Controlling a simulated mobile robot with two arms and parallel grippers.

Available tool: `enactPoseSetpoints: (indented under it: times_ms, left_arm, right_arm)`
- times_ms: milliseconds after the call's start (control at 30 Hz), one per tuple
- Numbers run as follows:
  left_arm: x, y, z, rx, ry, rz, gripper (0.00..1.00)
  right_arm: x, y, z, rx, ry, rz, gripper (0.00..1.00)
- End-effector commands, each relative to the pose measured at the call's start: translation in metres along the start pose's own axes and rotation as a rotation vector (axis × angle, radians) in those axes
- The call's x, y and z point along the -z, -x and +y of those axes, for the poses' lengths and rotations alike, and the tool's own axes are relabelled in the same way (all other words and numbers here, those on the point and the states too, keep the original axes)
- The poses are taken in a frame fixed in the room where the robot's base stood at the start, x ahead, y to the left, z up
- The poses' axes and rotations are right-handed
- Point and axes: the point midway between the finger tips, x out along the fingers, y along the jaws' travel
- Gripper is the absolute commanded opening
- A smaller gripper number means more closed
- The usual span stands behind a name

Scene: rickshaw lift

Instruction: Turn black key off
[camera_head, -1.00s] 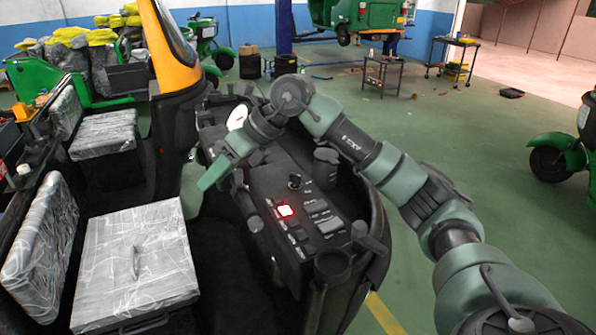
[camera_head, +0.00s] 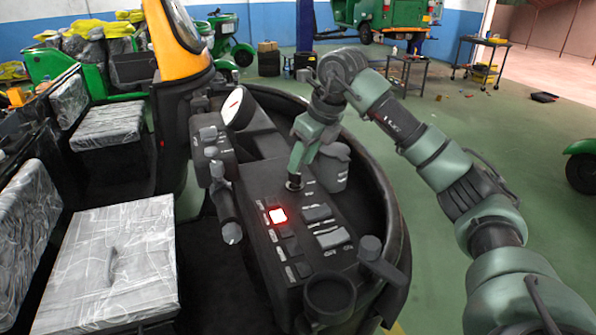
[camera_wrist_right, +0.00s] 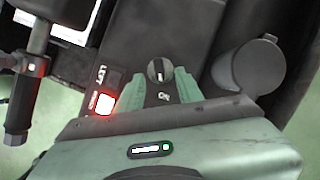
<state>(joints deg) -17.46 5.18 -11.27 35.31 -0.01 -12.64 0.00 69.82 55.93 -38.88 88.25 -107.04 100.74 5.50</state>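The black key (camera_head: 294,183) is a small round knob on the rickshaw's black dashboard panel (camera_head: 262,183). In the right wrist view the key (camera_wrist_right: 157,71) has a light upright mark and an "ON" label below it. My right gripper (camera_head: 295,172) comes down over the key. In the right wrist view its two green fingers (camera_wrist_right: 157,82) are apart, one on each side and slightly below the key, with a gap visible. I cannot tell whether they touch it. My left gripper is not in view.
A lit red switch (camera_head: 277,215) sits just in front of the key, with several black switches around it. A cup-like holder (camera_head: 333,166) stands to the right of the key. A handlebar grip (camera_head: 226,205) stands to the left.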

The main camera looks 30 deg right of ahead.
Motion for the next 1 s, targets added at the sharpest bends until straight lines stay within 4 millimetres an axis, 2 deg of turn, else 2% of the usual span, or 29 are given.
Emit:
enactPoseSetpoints:
  times_ms: [100,233,400,600,633,700,767,1000]
  left_arm:
    - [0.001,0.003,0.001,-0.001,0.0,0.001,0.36]
    - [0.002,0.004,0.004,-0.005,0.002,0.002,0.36]
    - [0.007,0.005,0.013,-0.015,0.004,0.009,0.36]
    - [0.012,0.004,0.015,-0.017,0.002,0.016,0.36]
    - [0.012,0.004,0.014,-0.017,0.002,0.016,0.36]
    - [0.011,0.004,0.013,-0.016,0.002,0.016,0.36]
    - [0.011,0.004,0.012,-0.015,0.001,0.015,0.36]
    - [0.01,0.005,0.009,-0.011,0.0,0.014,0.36]
  right_arm:
    - [0.001,-0.02,0.001,-0.001,0.001,0.003,0.36]
    - [0.0,-0.035,0.001,-0.002,0.002,0.001,0.36]
    - [0.0,-0.043,0.001,-0.001,0.001,-0.002,0.36]
    - [0.0,-0.043,0.001,-0.001,0.001,-0.002,0.36]
    - [0.0,-0.043,0.001,-0.001,0.001,-0.002,0.34]
    - [0.0,-0.043,0.001,-0.001,0.001,-0.002,0.14]
    - [0.0,-0.043,0.001,-0.001,0.001,-0.002,0.0]
    - [0.0,-0.043,0.001,-0.003,0.005,-0.001,0.0]
